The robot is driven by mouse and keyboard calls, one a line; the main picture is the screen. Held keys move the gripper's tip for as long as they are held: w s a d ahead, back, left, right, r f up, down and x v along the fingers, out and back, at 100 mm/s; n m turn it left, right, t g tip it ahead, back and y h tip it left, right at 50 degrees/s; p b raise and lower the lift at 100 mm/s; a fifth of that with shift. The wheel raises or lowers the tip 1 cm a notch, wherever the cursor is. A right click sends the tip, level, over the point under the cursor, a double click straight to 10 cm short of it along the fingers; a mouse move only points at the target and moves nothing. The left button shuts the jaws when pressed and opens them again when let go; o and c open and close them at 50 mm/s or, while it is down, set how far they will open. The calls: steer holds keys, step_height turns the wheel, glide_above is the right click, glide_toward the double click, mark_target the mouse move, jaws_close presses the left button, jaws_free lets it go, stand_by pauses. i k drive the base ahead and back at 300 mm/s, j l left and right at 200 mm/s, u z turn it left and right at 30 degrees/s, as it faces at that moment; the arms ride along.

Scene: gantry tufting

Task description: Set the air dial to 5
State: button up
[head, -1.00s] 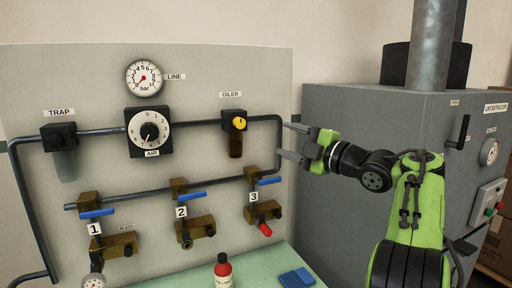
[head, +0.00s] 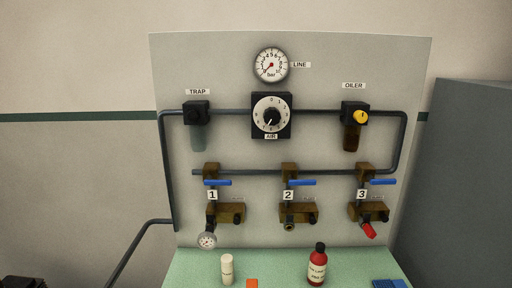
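The air dial (head: 272,115) is a round white numbered dial with a black centre knob on a black square housing, with an "AIR" label (head: 271,136) below it. It is mounted on the upright grey panel (head: 330,75), in the upper middle of the head view. The knob's pointer is angled toward the lower left; the numeral it points at is too small to read surely. The LINE gauge (head: 271,65) above it has a red needle and a bar scale. My gripper is out of the head view, and nothing covers the dial.
A trap (head: 196,113) and an oiler (head: 354,114) flank the dial along the pipe. Three blue-handled valves (head: 302,183) sit below. A red bottle (head: 318,265) and a white bottle (head: 227,269) stand on the green bench (head: 285,260). A grey cabinet (head: 468,180) is at right.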

mark_target(271, 116)
steer(key=j+u, duration=0.25)
steer(key=u, duration=0.15)
steer(key=i+j+u, duration=0.15)
steer(key=u, duration=0.3)
steer(key=j, duration=0.1)
